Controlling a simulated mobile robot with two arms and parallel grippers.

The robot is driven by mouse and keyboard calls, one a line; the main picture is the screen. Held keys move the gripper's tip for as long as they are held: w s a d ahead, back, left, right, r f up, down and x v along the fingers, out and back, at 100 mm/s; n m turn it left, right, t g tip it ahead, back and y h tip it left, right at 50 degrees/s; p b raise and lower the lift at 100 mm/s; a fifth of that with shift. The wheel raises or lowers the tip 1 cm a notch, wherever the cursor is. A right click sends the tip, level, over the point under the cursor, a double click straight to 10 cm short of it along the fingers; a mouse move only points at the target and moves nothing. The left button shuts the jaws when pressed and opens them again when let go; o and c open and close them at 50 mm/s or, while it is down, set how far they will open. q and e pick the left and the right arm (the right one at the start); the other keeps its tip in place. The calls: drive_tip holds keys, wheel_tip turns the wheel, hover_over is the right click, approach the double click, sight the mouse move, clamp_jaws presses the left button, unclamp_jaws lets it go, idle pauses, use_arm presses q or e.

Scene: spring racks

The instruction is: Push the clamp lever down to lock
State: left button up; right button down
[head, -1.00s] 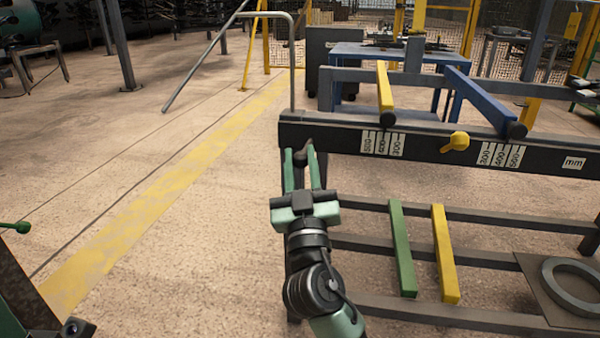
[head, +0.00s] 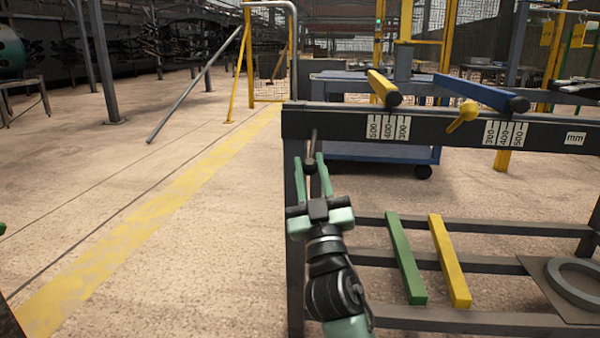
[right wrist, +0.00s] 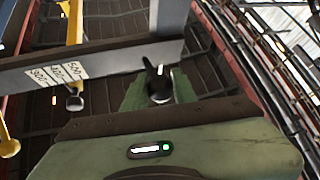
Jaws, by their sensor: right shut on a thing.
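The clamp lever is a thin dark rod (head: 314,137) with a round dark knob at the left end of the black rail (head: 345,124). The knob hangs just below the rail's lower edge. My right gripper (head: 317,163), with green fingers, is shut on the knob, in front of the left post. In the right wrist view the dark knob (right wrist: 159,88) sits between the green fingers (right wrist: 155,92), which partly hide it.
A yellow handle (head: 463,117) sits on the rail between two number scales. Yellow (head: 383,87) and blue (head: 478,92) bars lie above it. A green bar (head: 404,262), a yellow bar (head: 449,262) and a ring (head: 580,282) rest on the lower shelf.

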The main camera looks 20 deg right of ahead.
drive_tip(key=shift+w+d+f+b, duration=0.2)
drive_tip(key=shift+w+d+f, duration=0.1)
drive_tip(key=shift+f, duration=0.2)
drive_tip(key=shift+w+d+f+b, duration=0.2)
drive_tip(key=shift+w+f, duration=0.1)
drive_tip(key=shift+f, duration=0.15)
drive_tip(key=c, duration=1.1)
unclamp_jaws()
drive_tip(key=shift+w, duration=0.1)
drive_tip(key=shift+c, duration=0.2)
